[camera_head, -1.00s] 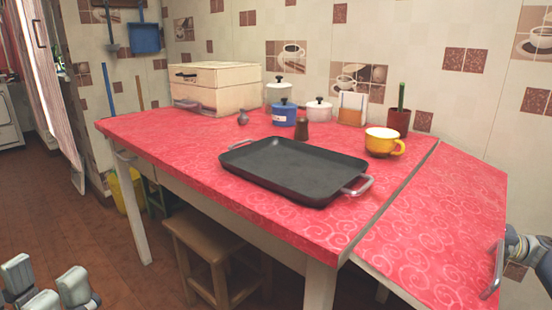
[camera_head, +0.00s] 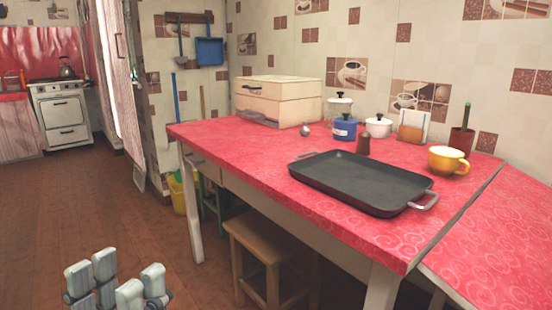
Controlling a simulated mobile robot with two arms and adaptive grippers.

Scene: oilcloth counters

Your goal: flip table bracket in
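The table (camera_head: 320,215) has a red patterned oilcloth top. Its extension leaf (camera_head: 505,240) is at the right, level with the main top, with a seam between them. The bracket under the leaf cannot be made out. My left gripper (camera_head: 118,285) is at the lower left, over the brown floor, away from the table. Its fingers stand apart with nothing between them. My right gripper is out of view.
A black tray (camera_head: 360,180) lies on the table, with a yellow cup (camera_head: 447,160), several pots and a wooden bread box (camera_head: 278,101) behind it. A wooden stool (camera_head: 272,245) stands under the table. The floor at left is clear.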

